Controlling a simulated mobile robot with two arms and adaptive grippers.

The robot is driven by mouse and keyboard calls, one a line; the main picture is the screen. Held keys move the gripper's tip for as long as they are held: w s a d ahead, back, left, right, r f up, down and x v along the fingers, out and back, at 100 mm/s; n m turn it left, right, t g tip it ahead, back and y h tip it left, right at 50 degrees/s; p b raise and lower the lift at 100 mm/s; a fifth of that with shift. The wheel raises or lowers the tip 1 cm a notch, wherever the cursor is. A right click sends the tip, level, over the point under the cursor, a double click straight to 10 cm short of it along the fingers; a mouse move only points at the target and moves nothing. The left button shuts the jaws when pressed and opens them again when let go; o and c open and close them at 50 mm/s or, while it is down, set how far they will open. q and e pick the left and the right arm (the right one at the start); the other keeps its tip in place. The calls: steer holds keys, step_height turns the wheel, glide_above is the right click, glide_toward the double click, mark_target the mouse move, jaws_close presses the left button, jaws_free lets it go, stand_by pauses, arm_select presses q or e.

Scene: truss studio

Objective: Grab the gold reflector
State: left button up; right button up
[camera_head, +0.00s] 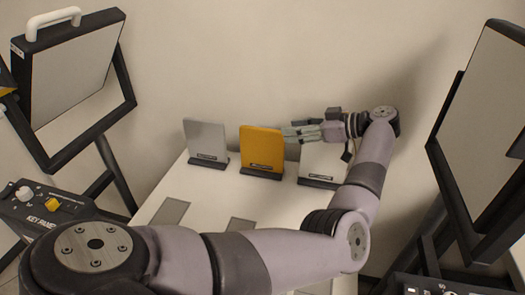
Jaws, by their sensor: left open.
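The gold reflector (261,147) is an upright yellow-gold panel in a dark labelled base, in the middle of a row on the white table. My left gripper (287,134) points left, with its fingertips at the gold panel's right edge. It is open, and I cannot tell whether it touches the panel. A silver-grey panel (206,139) stands to the left of the gold one. A white panel (322,161) stands to the right, partly hidden behind my left gripper and forearm. My right gripper is not in view.
The white table (205,187) has grey rectangles (171,211) on its top and a wall behind it. Large framed light panels stand at left (75,68) and right (484,130). A dark control box (40,208) is at lower left. My left arm crosses the table front.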

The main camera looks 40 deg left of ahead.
mark_target(268, 130)
arm_select(q)
steer(key=x, duration=0.5)
steer(key=shift+w+a+f+p, duration=0.1)
steer(key=shift+w+p, duration=0.1)
steer(key=shift+p, duration=0.2)
steer(key=shift+s+a+f, duration=0.15)
steer(key=shift+s+a, duration=0.05)
steer(key=shift+a, duration=0.25)
steer(key=shift+s+a+f+p, duration=0.15)
steer(key=shift+a+p, duration=0.15)
steer(key=shift+a, duration=0.2)
steer(key=p+x, duration=0.1)
steer(key=x, duration=0.3)
steer(key=shift+f, duration=0.15)
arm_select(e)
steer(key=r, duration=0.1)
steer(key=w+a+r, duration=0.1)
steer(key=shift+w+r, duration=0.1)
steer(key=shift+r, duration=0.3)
arm_select(q)
steer(key=c, duration=0.4)
jaws_close()
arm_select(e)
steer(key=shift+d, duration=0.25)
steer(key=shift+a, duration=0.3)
